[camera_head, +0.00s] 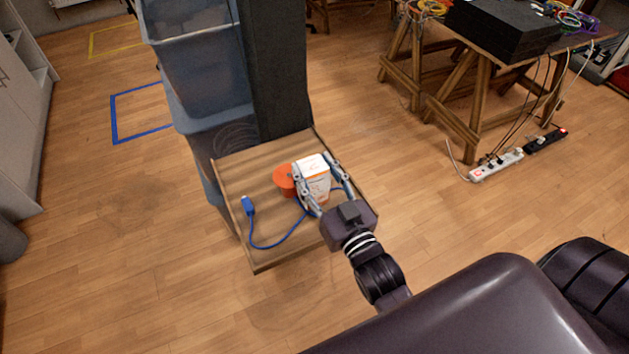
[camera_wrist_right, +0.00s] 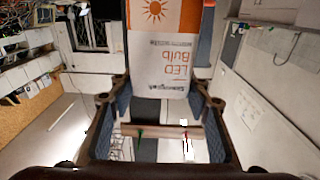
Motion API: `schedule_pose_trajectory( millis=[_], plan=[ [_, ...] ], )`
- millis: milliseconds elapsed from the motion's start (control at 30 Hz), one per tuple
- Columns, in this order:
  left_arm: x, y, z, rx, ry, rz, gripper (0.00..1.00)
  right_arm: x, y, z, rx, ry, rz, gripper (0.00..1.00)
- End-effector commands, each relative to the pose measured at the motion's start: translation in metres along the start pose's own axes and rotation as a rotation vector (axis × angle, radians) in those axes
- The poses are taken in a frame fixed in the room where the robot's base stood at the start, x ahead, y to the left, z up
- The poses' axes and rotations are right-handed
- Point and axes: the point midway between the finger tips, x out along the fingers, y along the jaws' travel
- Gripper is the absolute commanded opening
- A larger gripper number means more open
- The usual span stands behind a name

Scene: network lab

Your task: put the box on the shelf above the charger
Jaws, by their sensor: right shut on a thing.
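My right gripper (camera_head: 325,180) is shut on a white and orange box (camera_head: 312,167), with a finger on each side of it. The box is over a small wooden shelf board (camera_head: 236,213); I cannot tell whether it touches the board. In the right wrist view the box (camera_wrist_right: 163,52) carries the words "LED Bulb" and a sun mark, between the fingers (camera_wrist_right: 160,95). A blue cable with a plug (camera_head: 249,206) lies on the board and may be the charger's. No charger is clearly seen. My left gripper is out of view.
Blue-grey bins (camera_head: 192,62) and a dark upright panel (camera_head: 277,70) stand behind. A wooden table (camera_head: 470,62) with black equipment is at right, near power strips (camera_head: 497,164). Open floor lies left.

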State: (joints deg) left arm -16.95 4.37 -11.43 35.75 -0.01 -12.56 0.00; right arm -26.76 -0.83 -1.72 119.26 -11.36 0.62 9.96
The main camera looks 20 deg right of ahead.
Motion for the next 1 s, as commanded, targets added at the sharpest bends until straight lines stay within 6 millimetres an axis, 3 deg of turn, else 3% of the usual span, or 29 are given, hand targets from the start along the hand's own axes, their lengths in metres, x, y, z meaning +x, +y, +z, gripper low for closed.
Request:
schedule_pose_trajectory(
  millis=[300, 733, 767, 800, 900, 1000],
  plan=[
    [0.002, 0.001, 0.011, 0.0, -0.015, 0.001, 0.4, -0.002, 0.0, 0.038, 0.0, -0.001, 0.0, 0.2],
    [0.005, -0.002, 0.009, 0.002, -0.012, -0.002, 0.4, -0.004, -0.001, 0.05, 0.003, -0.014, -0.001, 0.2],
    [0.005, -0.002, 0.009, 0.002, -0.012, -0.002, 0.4, -0.004, -0.001, 0.052, 0.003, -0.015, -0.001, 0.16],
    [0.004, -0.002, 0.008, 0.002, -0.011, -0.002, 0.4, -0.004, -0.001, 0.05, 0.003, -0.015, -0.001, 0.49],
    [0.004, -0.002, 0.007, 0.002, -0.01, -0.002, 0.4, -0.004, -0.001, 0.048, 0.002, -0.011, -0.001, 0.6],
    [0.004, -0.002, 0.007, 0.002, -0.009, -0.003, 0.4, -0.003, -0.001, 0.047, 0.001, -0.007, -0.001, 0.61]
  ],
)
